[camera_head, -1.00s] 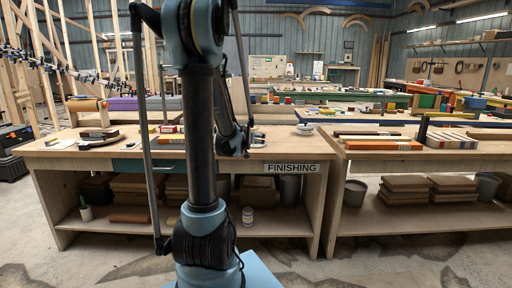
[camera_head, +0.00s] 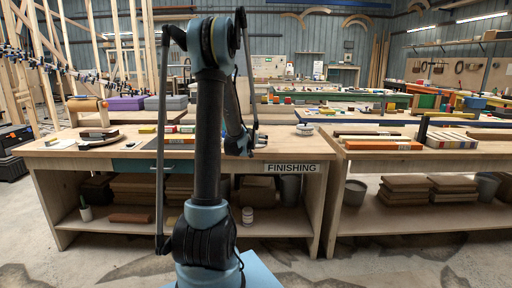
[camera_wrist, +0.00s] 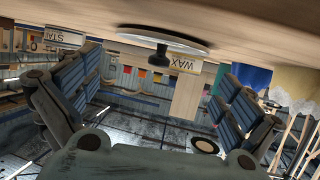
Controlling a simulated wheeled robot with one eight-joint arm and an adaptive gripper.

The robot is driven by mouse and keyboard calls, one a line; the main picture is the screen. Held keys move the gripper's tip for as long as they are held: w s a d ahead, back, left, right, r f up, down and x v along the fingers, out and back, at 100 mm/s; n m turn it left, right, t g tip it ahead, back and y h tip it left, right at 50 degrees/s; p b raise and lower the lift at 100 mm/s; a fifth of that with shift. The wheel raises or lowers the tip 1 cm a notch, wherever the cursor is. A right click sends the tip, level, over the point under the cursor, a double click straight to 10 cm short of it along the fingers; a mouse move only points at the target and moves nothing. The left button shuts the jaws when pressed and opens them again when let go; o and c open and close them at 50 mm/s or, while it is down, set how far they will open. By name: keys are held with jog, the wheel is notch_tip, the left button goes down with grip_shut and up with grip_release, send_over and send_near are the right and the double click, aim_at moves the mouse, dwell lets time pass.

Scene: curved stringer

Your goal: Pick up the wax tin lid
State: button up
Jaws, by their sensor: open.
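The wax tin lid (camera_wrist: 163,39), a pale thin disc with a dark knob, shows in the upper middle of the wrist view, where the picture is upside down. It lies on the wooden bench top (camera_wrist: 240,25), its knob pointing away from the wood. My gripper (camera_wrist: 158,103) is open and empty, one finger at the left and one at the right. The lid appears beyond the fingertips and between them, apart from both. In the head view my gripper (camera_head: 240,147) is low over the finishing bench (camera_head: 100,153); I cannot make out the lid there for certain.
A card marked WAX (camera_wrist: 185,65) stands near the lid, and another label (camera_wrist: 63,37) is at the left. A small round dish (camera_head: 304,129) sits right of my gripper. Several blocks (camera_head: 178,130) lie left of my arm. A second bench (camera_head: 430,153) stands at the right.

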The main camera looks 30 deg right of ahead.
jog(key=shift+x, duration=2.6)
jog(key=shift+r, duration=0.15)
jog(key=c, duration=0.6)
